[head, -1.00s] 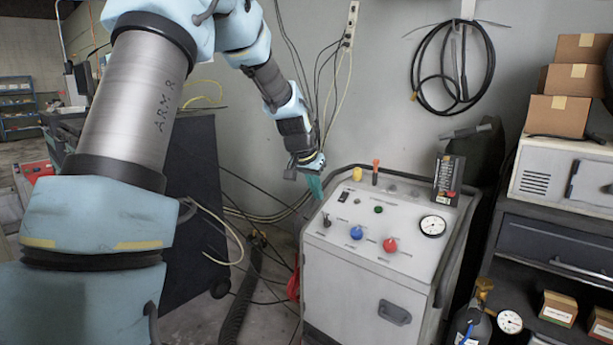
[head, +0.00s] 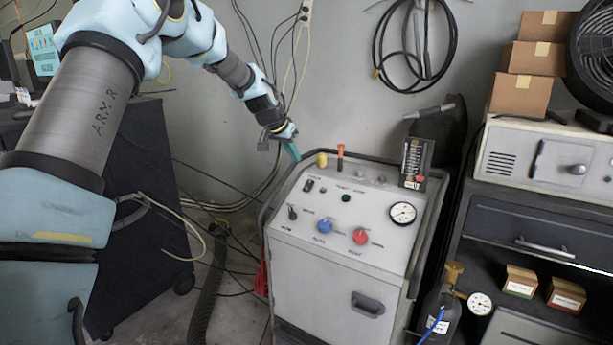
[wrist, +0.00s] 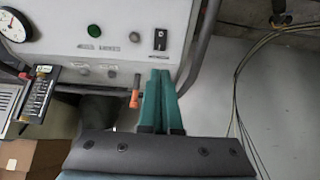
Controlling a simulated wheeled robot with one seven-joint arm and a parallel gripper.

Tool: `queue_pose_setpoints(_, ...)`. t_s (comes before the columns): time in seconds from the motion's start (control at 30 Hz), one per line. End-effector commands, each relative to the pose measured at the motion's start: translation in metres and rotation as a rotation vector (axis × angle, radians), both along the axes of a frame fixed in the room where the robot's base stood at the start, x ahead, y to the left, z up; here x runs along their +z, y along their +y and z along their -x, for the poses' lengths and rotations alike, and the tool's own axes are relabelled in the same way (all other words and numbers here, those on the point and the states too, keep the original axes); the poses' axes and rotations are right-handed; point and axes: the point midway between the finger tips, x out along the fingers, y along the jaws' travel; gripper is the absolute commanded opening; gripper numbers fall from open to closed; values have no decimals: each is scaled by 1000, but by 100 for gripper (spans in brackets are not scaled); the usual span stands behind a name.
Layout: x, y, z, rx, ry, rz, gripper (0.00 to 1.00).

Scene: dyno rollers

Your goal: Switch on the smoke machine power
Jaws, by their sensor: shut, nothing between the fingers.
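The smoke machine (head: 335,268) is a grey-white cabinet with a sloped control panel. Its black power rocker switch (head: 309,185) sits at the panel's upper left in the head view; the switch also shows in the wrist view (wrist: 160,40). My gripper (head: 292,150) has teal fingers held together, empty, above the panel's back left corner. In the wrist view the fingertips (wrist: 161,75) appear just short of the switch, near the panel edge. I cannot tell the exact gap; no contact is clear. The switch's on or off position is too small to tell.
The panel also has a green light (head: 346,198), a blue knob (head: 325,226), a red knob (head: 361,236) and a gauge (head: 403,213). An orange-topped lever (head: 340,157) stands beside the fingers. A black handle rail surrounds the panel. A handheld meter (head: 415,162) stands at its back right.

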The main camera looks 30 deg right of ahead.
Motion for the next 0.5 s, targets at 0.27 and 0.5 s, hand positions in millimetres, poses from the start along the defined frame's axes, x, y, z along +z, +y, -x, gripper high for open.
queue_pose_setpoints(0.27,-40,-28,-14,-1,3,-2,0)
queue_pose_setpoints(0.5,-72,-49,-26,-1,1,-2,0)
